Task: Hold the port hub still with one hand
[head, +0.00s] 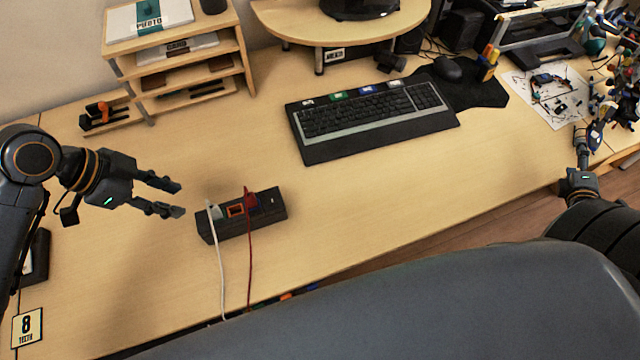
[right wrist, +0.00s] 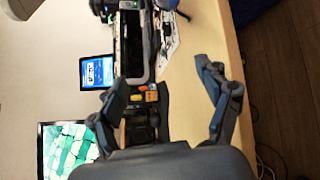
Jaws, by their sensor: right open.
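The port hub (head: 262,216) is a dark oblong block on the desk in the head view, left of centre. A white plug with a white cable sits at its left end, and a red plug with a red cable is further right. An orange-rimmed port (head: 236,211) shows between them. My left gripper (head: 182,200) is open, just left of the hub, with its fingers pointing at it and apart from it. My right gripper (head: 580,135) is far off at the right edge of the desk. In the right wrist view its fingers (right wrist: 165,85) are spread and empty.
A keyboard (head: 372,118) lies behind the hub to the right. A wooden shelf (head: 180,75) stands at the back left. A paper with small parts (head: 550,95) and cluttered tools are at the far right. The desk around the hub is clear.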

